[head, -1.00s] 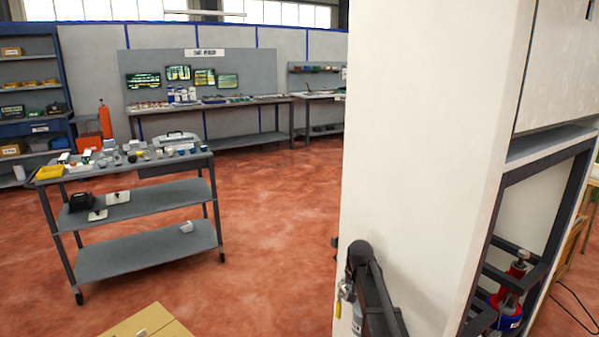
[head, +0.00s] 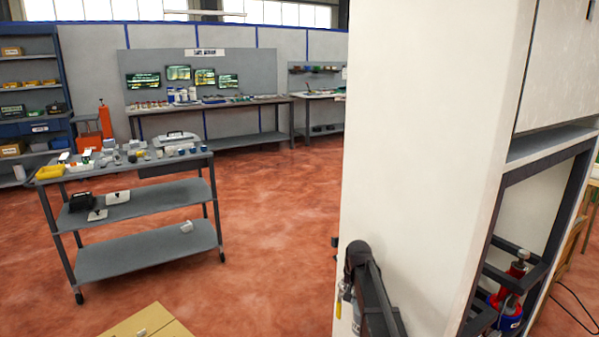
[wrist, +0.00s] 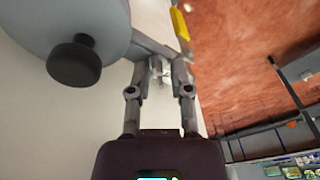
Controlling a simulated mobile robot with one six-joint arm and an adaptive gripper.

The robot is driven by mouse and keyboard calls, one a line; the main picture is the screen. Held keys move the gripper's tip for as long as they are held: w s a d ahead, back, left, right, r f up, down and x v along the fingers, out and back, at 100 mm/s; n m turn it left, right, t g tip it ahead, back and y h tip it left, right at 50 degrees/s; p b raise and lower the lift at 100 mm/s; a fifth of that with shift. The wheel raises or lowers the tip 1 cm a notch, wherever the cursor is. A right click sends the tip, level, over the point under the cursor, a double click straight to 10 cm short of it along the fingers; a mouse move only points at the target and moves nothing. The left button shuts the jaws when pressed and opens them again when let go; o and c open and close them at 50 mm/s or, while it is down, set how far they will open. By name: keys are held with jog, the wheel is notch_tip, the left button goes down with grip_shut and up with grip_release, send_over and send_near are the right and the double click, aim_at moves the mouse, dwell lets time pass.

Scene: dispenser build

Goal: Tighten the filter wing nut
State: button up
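In the wrist view my gripper (wrist: 159,72) reaches up along a cream panel, its two grey fingers a little apart. A small pale metal piece (wrist: 157,68) lies between the fingertips. It may be the filter wing nut, but it is too small to be sure, and I cannot tell whether the fingers touch it. Left of the fingers is a large grey rounded body (wrist: 70,18) with a black knob (wrist: 74,64). A yellow lever (wrist: 180,23) is above right. In the head view a yellow lever (head: 339,300) shows beside the cabinet; no gripper fingers can be made out there.
The tall cream cabinet (head: 425,130) fills the right and hides what lies behind it. A red and blue unit (head: 511,295) sits in its lower opening. A grey trolley (head: 140,254) with small parts stands left. A cardboard box (head: 145,325) is at the front. Red floor between is clear.

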jog(key=shift+d+r, duration=0.1)
jog(key=shift+r, duration=0.05)
jog(key=shift+r+p, duration=3.4)
jog(key=shift+p, duration=0.15)
jog(key=s+n+g, duration=0.2)
jog(key=s+n, duration=0.2)
jog(key=s, duration=2.3)
notch_tip(320, 180, up, 13)
jog(key=w+p, duration=0.1)
jog(key=p, duration=1.2)
jog(key=shift+f, duration=0.15)
